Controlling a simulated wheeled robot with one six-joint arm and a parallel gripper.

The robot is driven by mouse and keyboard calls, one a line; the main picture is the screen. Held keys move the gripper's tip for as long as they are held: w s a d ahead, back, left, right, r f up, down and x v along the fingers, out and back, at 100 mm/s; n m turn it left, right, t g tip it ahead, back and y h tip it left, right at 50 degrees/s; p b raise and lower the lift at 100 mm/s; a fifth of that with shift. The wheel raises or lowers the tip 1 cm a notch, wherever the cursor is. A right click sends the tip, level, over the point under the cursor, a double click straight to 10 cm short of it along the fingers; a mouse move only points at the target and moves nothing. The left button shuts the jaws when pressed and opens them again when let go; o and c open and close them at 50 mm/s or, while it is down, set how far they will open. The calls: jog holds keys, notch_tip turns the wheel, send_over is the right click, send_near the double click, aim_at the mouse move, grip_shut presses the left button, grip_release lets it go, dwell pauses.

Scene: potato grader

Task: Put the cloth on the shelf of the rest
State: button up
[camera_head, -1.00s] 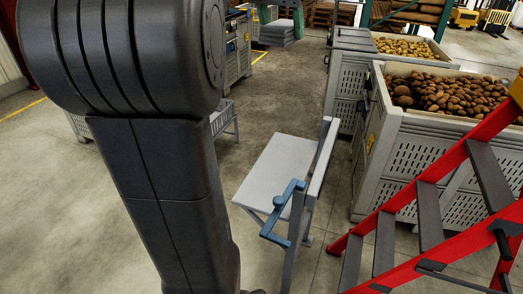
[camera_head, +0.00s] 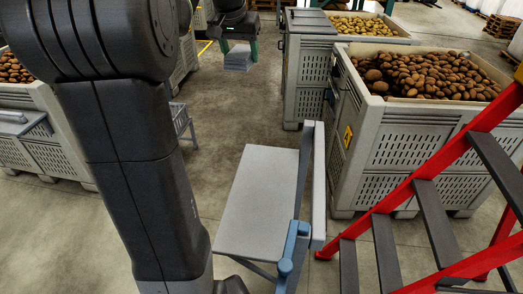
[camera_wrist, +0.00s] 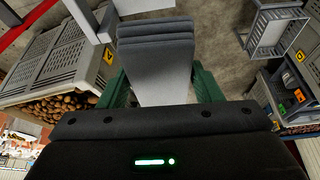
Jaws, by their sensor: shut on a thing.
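My gripper (camera_head: 239,48) is at the top of the head view, its green fingers on both sides of a folded grey cloth (camera_head: 238,62). It is shut on the cloth, which hangs in layers below the fingers. In the wrist view the cloth (camera_wrist: 158,62) lies between the green fingers. The rest (camera_head: 312,190) stands nearer to me, with a flat, bare light-grey shelf (camera_head: 262,195) and a blue handle (camera_head: 290,255). The cloth is beyond the shelf in the head view, apart from it.
A crate of potatoes (camera_head: 390,125) stands right of the rest, with another crate (camera_head: 308,75) behind it. A red ladder (camera_head: 410,205) is at the front right. A low grey rack (camera_head: 182,122) stands left of the shelf. Open floor lies beyond the shelf.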

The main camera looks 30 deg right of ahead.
jog(key=d+f+b, duration=0.3)
jog(key=d+f, duration=0.1)
jog(key=f, duration=1.2)
jog(key=n+b, duration=0.1)
jog(key=b, duration=0.2)
send_over(267, 169)
jog(key=s, duration=0.1)
notch_tip(267, 169, down, 16)
jog(key=f, duration=0.3)
jog(key=a+f, duration=0.1)
jog(key=f, duration=0.1)
jog(key=shift+f, duration=0.25)
jog(key=shift+t, duration=0.3)
jog(key=shift+f, duration=2.1)
jog(key=shift+s, duration=0.1)
jog(key=shift+f, duration=0.25)
jog(key=o, duration=1)
jog(key=shift+r, duration=0.1)
jog(key=shift+c, duration=0.2)
